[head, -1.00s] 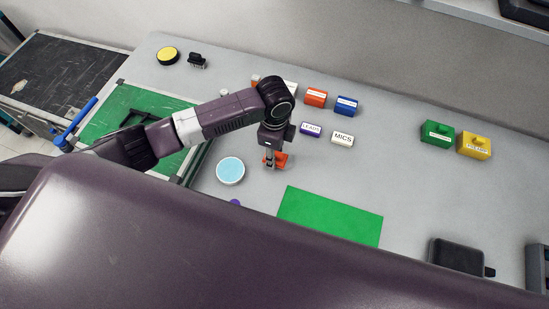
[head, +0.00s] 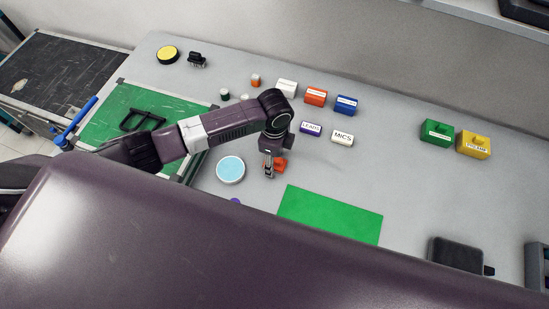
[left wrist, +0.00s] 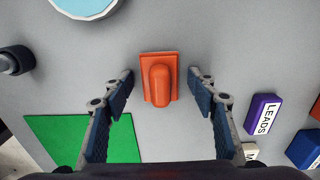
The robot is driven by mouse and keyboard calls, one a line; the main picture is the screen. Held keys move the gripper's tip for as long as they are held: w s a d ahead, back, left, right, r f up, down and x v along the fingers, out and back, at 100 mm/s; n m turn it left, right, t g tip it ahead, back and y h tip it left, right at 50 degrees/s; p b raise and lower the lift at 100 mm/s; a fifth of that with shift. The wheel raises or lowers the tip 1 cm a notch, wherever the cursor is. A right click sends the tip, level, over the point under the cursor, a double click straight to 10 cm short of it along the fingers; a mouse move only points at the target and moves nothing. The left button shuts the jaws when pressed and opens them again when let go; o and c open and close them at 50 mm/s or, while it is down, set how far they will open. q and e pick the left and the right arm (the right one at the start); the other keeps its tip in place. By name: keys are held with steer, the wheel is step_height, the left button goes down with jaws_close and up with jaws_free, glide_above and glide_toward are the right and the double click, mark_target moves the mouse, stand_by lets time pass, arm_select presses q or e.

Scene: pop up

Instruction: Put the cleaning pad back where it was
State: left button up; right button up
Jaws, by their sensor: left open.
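An orange pad with a rounded raised grip (head: 281,164), which I take for the cleaning pad, lies on the grey table between a light-blue round dish and a green sheet. It also shows whole in the left wrist view (left wrist: 160,88). My left gripper (head: 270,173) points down at the pad and partly covers it in the head view. In the left wrist view its two fingers are spread, one on each side of the pad, with clear gaps to it. I cannot tell the exact height of the fingertips above the table. My right gripper is not in view.
The light-blue dish (head: 230,169) is left of the pad and the green sheet (head: 330,215) is nearer me. LEADS (head: 310,129) and MICS (head: 342,138) blocks stand behind. Green (head: 437,133) and yellow (head: 473,144) boxes stand right. The table between is clear.

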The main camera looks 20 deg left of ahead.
arm_select(q)
step_height(320, 180, up, 12)
steer(key=shift+r+b, duration=0.2)
steer(key=shift+b, duration=0.2)
stand_by(0.7)
